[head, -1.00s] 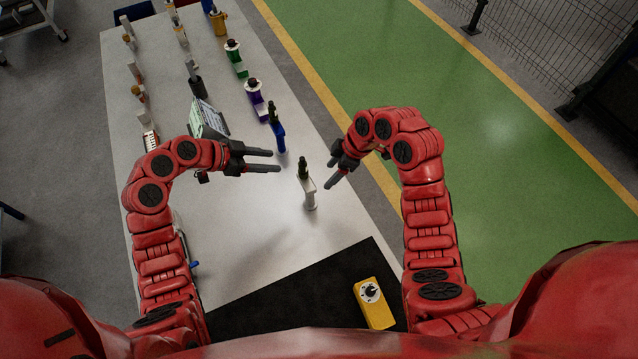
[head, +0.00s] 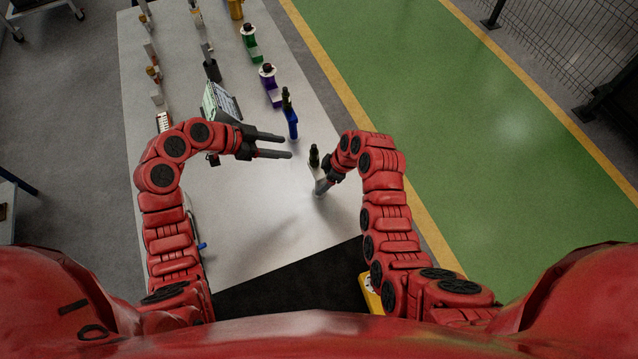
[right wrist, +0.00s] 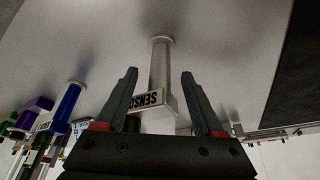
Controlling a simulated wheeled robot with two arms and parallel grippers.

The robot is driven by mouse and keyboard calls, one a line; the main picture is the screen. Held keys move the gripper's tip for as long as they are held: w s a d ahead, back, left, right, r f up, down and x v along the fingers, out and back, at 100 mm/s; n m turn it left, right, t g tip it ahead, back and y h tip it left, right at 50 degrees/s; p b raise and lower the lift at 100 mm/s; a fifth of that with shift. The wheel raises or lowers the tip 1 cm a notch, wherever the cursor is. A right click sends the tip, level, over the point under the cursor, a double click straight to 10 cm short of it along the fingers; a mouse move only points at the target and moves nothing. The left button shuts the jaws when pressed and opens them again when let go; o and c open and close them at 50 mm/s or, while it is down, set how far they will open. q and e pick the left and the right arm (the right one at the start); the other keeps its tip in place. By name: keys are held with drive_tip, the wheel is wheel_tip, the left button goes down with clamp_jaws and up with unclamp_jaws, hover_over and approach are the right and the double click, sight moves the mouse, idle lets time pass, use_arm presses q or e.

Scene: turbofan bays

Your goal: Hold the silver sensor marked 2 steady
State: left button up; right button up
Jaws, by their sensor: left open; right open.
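The silver sensor (head: 315,171) stands upright on the white table, with a dark top. In the right wrist view, the silver sensor (right wrist: 160,65) shows lettering starting "SENSO"; its number is hidden. My right gripper (head: 320,190) is open at the sensor and partly covers it in the head view. In the right wrist view, the sensor lies between the spread fingers of the right gripper (right wrist: 160,76), with visible room on both sides. My left gripper (head: 290,147) is open and empty, up and left of the sensor, above the table.
A blue sensor (head: 292,124) stands just beyond, near the left fingertips. Purple (head: 271,90) and green (head: 250,45) ones stand farther back. A tablet-like screen (head: 220,103) is behind my left gripper. A black mat (head: 290,287) and a partly hidden yellow box (head: 370,296) lie nearer.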

drive_tip(key=shift+x, duration=1.75)
drive_tip(key=shift+c, duration=0.2)
